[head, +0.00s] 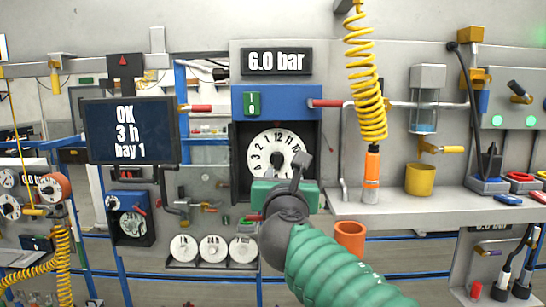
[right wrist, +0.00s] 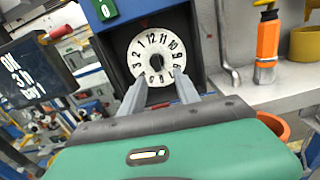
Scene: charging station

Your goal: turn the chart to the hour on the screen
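The chart (head: 268,141) is a white round dial with black hour numbers and a dark centre knob (head: 279,161), set in a dark recess of a blue-topped housing. It also shows in the right wrist view (right wrist: 139,51), with 12 near the top and 1, 2, 3 running down its left side. The screen (head: 128,146) at left reads "OK 3 h bay 1". My right gripper (head: 300,166) is in front of the chart's lower right. In the right wrist view its two fingers (right wrist: 160,80) stand apart, with nothing between them. My left gripper is out of view.
A "6.0 bar" display (head: 277,62) is above the housing. A yellow coiled hose (head: 366,80) with an orange tool (head: 371,178) hangs to the right. A yellow cup (head: 420,180) stands on the grey shelf (head: 390,210). An orange cup (head: 350,237) is below the shelf edge.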

